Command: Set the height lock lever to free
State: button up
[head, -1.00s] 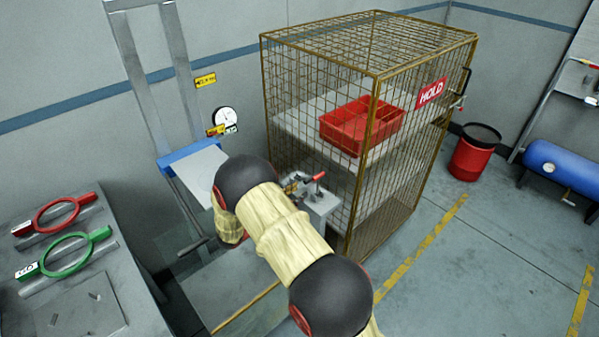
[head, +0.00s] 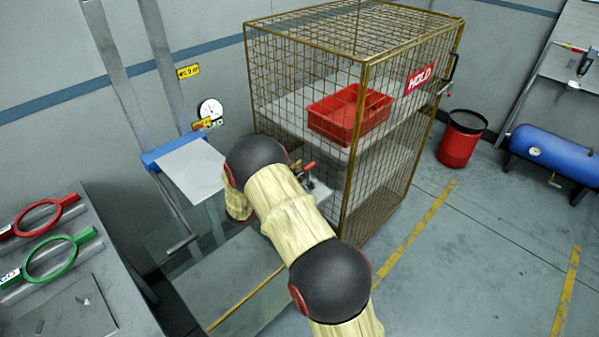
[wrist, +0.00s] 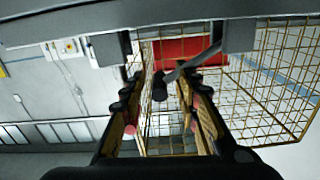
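In the wrist view, a dark lever (wrist: 190,66) with a black knob slants down from a grey beam (wrist: 170,14). It looks like the height lock lever, but no label on it is readable. My gripper (wrist: 159,82) is open, with one finger on each side of the knob; I cannot tell whether either finger touches it.
A wire cage (head: 398,150) marked HOLD, holding a red bin (head: 352,110), stands close right of my arm. A bench with red and green rings (head: 60,258) is at left.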

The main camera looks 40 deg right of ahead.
jog(key=c, duration=0.8)
grip_shut()
